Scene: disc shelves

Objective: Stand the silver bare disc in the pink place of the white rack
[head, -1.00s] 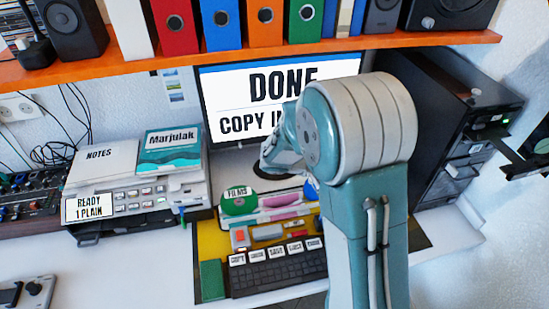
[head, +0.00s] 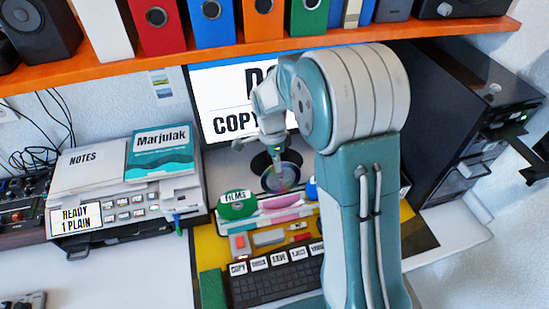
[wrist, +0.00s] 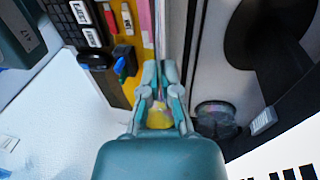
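The silver bare disc (head: 283,176) hangs upright below my gripper (head: 274,148) in the head view, just above and behind the white rack. In the wrist view my gripper (wrist: 160,78) is shut on the disc, which shows nearly edge-on as a thin line (wrist: 160,42) between the fingertips. The white rack (head: 250,226) stands in front of the monitor. Its pink place (head: 280,214) shows as pink strips in the middle and looks empty. A green disc labelled FILMS (head: 237,205) stands at the rack's left end. A blue item (head: 311,189) at the right is partly hidden by my arm.
A keyboard (head: 275,287) with labelled keys lies in front of the rack on a yellow mat (head: 208,246). The monitor (head: 222,95) stands behind. A printer (head: 125,205) is at left, a black tower (head: 465,110) at right. An orange shelf (head: 140,67) crosses overhead.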

